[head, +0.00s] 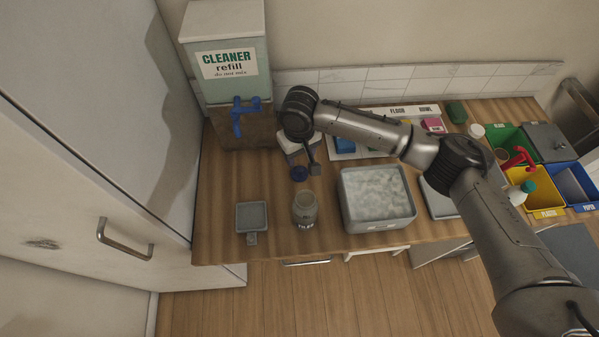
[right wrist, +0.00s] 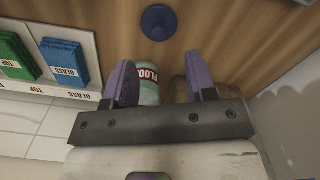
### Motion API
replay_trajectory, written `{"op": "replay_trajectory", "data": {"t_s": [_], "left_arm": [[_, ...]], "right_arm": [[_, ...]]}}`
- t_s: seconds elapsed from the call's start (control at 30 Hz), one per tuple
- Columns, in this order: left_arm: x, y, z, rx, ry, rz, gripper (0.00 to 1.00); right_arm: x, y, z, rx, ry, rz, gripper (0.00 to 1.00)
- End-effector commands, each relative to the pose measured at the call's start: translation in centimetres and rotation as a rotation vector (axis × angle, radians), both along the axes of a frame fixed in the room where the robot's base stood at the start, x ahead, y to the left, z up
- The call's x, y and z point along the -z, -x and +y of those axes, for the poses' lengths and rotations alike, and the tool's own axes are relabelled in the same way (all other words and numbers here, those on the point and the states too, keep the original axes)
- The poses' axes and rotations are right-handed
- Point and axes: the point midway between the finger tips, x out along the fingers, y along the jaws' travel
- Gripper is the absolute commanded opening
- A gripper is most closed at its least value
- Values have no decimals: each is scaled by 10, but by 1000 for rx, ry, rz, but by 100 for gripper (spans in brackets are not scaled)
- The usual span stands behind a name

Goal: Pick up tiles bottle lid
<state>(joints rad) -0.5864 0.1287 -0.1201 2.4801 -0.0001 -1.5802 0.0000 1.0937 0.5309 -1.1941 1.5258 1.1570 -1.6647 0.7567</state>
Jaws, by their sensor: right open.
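The tiles bottle (head: 305,208), a grey-brown jar marked TILES, stands upright near the counter's front edge, with no lid seen on it. A small round dark-blue lid (head: 299,173) lies on the wood behind it. The lid also shows in the right wrist view (right wrist: 159,22), beyond my fingertips and apart from them. My right gripper (head: 309,163) hangs over the counter close to the lid. In the right wrist view its purple fingers (right wrist: 159,62) are spread, with nothing held. A pale green bottle (right wrist: 149,84) labelled FLOOR shows between and below them. My left gripper is not in view.
A cleaner refill tank (head: 228,85) with a blue tap stands behind left. A square grey dish (head: 252,217) sits left of the jar, a grey basin (head: 378,224) right. A labelled sponge tray (right wrist: 88,38) lies beside my right gripper. Colored bins (head: 549,196) stand far right.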

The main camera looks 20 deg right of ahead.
Motion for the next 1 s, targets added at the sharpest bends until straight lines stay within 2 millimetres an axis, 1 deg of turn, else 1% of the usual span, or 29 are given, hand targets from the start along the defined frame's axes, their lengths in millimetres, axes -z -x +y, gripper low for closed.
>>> {"op": "replay_trajectory", "data": {"t_s": [0.03,0.1,0.2,0.37,0.43,0.6,0.7,0.83,1.0], "left_arm": [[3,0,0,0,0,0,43],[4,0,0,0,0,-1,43],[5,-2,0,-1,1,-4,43],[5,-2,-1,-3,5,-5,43],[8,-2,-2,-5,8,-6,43],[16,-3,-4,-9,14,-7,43],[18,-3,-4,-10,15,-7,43],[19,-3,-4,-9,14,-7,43],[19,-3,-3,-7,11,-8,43]], "right_arm": [[9,0,0,1,-1,1,51],[17,0,0,0,0,1,51],[24,0,0,-1,-1,0,51],[29,0,0,-1,-1,-1,51],[36,0,0,-1,0,0,51],[60,0,-1,0,1,0,51],[70,0,-1,-1,0,0,51],[78,0,-1,-1,0,-1,51],[80,0,-1,-1,0,-1,51]]}}
